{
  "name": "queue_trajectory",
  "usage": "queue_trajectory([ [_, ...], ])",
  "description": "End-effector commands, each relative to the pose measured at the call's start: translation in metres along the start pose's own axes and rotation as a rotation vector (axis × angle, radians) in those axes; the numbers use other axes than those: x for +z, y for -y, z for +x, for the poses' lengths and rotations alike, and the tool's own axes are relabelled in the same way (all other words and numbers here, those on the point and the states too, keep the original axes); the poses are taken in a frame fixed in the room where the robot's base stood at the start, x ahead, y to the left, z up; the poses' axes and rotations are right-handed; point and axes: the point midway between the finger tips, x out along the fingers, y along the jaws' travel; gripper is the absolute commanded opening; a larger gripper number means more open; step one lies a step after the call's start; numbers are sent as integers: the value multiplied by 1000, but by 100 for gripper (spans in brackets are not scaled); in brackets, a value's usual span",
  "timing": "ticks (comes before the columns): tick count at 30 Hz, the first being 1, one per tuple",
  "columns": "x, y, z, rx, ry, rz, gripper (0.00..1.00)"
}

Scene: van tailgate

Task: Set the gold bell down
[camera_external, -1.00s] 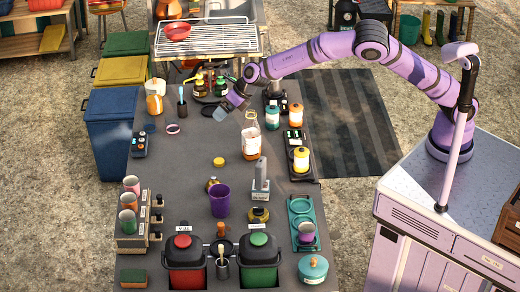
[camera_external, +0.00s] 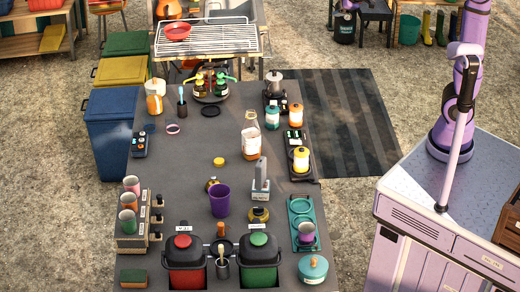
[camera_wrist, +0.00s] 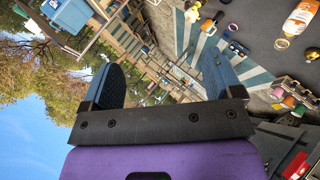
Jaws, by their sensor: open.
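A small gold, rounded object that looks like the gold bell (camera_external: 212,184) stands on the dark table just above the purple cup (camera_external: 220,200). In the wrist view its gold dome (camera_wrist: 312,54) shows at the right edge. My gripper (camera_wrist: 162,80) is open in the wrist view, with its two dark blue fingers wide apart and nothing between them. It is well away from the table and tilted, with trees and sky at the left of its view. In the external view my arm is raised at the upper right, and its upper part runs out of frame.
A yellow lid (camera_external: 218,161) and an orange-and-white bottle (camera_external: 250,143) stand near the gold object. Two lidded bins (camera_external: 184,262) with red and green tops fill the near end. The table's left middle (camera_external: 175,165) is bare.

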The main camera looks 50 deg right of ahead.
Motion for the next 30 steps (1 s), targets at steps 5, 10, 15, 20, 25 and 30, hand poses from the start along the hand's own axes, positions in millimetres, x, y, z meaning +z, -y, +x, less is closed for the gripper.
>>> queue_trajectory([
  [5,69,20,-63,-59,103,302,85],
  [10,119,62,-118,-133,193,566,85],
  [15,154,116,-167,-213,271,802,85],
  [20,170,158,-195,-276,321,954,85],
  [25,176,180,-207,-309,345,1025,85],
  [30,176,183,-208,-314,349,1034,85],
])
